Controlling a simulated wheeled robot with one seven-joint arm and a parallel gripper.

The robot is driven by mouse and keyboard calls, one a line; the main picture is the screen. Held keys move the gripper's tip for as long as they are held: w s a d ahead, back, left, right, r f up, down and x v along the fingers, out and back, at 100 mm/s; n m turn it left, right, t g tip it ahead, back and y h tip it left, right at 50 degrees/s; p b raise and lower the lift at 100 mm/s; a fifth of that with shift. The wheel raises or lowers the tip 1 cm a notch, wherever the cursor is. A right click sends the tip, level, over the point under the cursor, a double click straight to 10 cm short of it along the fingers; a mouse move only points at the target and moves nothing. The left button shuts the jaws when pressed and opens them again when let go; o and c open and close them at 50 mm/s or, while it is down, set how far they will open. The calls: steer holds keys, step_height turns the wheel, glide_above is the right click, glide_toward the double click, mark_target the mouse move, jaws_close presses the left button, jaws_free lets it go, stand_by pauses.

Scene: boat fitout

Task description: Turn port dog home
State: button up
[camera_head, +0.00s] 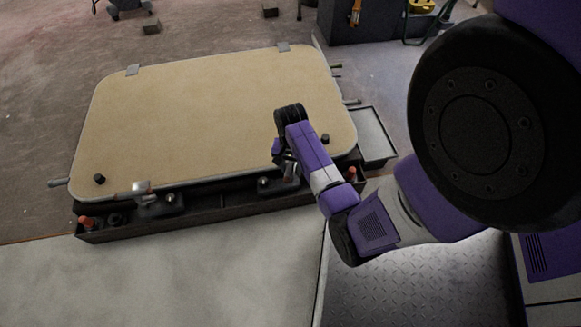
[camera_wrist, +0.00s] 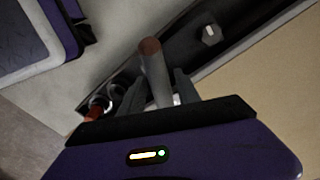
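A beige hatch panel (camera_head: 210,115) with a pale rim lies flat in the head view. A metal dog (camera_head: 142,188) shows at its front left. My gripper (camera_head: 285,165) is at the front right of the panel, by another dog whose base (camera_head: 277,186) is partly hidden by my arm. In the wrist view, a grey handle with a reddish-brown end (camera_wrist: 153,68) stands between the two fingers of my gripper (camera_wrist: 160,88). The fingers flank it closely. Whether they press on it I cannot tell.
A dark tray (camera_head: 215,207) runs along the panel's front, with an orange-red knob at its left end (camera_head: 85,222) and another at its right (camera_head: 351,174). Black knobs (camera_head: 99,179) stand on the panel. A grey-topped box (camera_head: 372,136) is at the right. Pale deck (camera_head: 200,275) lies in front.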

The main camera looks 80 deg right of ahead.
steer(key=shift+o, duration=0.7)
step_height(320, 180, up, 8)
steer(key=p, duration=0.4)
steer(key=shift+f, duration=0.1)
steer(key=shift+c, duration=0.3)
